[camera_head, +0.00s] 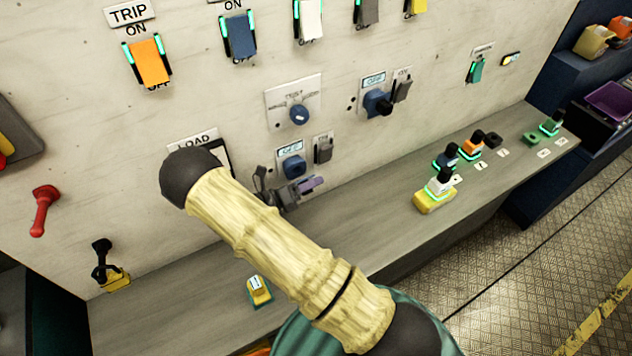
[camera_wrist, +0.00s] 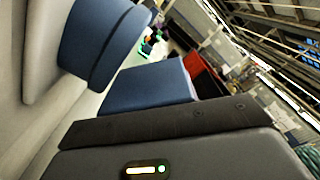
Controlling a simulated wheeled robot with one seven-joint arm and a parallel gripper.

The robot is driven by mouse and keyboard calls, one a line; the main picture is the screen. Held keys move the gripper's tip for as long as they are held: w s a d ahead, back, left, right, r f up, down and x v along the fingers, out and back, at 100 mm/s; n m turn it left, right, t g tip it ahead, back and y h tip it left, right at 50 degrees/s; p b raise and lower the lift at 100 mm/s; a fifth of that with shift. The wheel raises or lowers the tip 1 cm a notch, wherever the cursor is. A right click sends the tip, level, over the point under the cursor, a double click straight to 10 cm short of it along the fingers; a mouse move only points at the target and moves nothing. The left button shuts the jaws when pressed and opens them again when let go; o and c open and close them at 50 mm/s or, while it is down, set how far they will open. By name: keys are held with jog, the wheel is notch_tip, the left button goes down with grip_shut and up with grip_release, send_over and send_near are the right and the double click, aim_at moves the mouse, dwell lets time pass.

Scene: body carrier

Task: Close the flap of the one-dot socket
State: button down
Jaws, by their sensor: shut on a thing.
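A blue round socket (camera_head: 292,165) sits low on the wall panel. It looms large at the upper left of the wrist view (camera_wrist: 100,40). My gripper (camera_head: 298,188) is just below it, close to the wall, with a purple-blue finger pad that also shows in the wrist view (camera_wrist: 150,87). A dark grey flap-like piece (camera_head: 261,180) stands at the socket's lower left, beside the gripper. My gripper is shut on what appears to be this flap; the contact is mostly hidden. A second blue socket (camera_head: 376,103) is up and right.
My arm crosses the middle of the head view. A blue knob (camera_head: 299,115) and grey switch (camera_head: 323,150) are close by. The shelf (camera_head: 370,215) below carries a yellow-based plug (camera_head: 435,195) and several others to the right. A small yellow block (camera_head: 259,290) is at the front.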

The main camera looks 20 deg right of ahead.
jog(key=c, duration=1.1)
grip_release()
jog(key=shift+r, duration=0.15)
